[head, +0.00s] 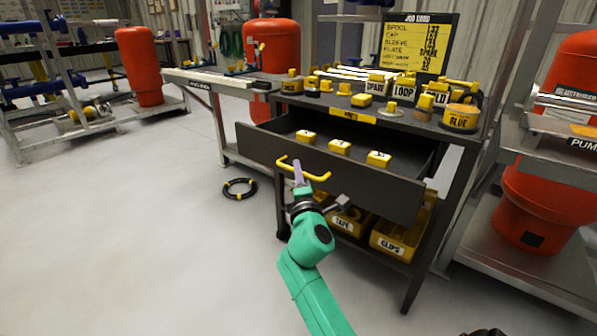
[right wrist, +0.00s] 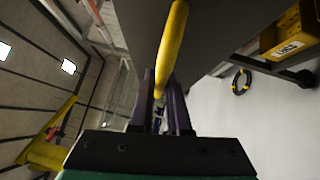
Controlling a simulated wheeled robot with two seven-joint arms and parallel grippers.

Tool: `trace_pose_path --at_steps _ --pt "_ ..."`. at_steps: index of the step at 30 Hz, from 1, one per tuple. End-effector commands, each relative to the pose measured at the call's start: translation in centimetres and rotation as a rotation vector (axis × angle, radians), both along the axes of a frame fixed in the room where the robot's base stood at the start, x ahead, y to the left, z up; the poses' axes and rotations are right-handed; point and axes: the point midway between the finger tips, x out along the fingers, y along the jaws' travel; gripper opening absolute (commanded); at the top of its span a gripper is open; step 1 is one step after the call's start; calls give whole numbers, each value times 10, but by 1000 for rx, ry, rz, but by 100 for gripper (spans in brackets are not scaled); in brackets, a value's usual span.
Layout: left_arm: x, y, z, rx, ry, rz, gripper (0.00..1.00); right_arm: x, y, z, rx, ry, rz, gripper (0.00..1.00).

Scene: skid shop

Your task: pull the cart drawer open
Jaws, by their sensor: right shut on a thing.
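The dark cart (head: 455,165) stands right of centre in the head view. Its drawer (head: 345,178) is pulled out, and its inside shows. Three yellow blocks (head: 340,147) lie in the drawer. A yellow bar handle (head: 318,177) is on the drawer front. My right gripper (head: 298,168) is shut on the handle near its left part. In the right wrist view the yellow handle (right wrist: 172,45) runs between the two fingers (right wrist: 160,105). My left gripper is not in view.
Labelled yellow parts (head: 403,87) crowd the cart top. Yellow bins (head: 400,238) sit on its lower shelf. A black ring (head: 240,188) lies on the floor left of the cart. A grey skid with an orange tank (head: 525,205) stands close on the right.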

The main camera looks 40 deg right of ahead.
Motion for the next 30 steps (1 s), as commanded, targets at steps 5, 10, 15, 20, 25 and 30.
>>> trace_pose_path --at_steps 5,10,15,20,25,30 --pt "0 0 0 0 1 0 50 0 0 -1 1 3 0 45" --pt "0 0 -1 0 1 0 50 0 0 -1 0 1 0 45" --pt "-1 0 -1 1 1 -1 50 -4 2 -2 1 2 1 45" --pt "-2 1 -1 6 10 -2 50 -28 14 -5 3 3 0 45" --pt "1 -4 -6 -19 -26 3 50 -68 35 -15 4 6 0 45" --pt "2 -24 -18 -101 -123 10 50 -109 56 -22 3 6 -2 45"
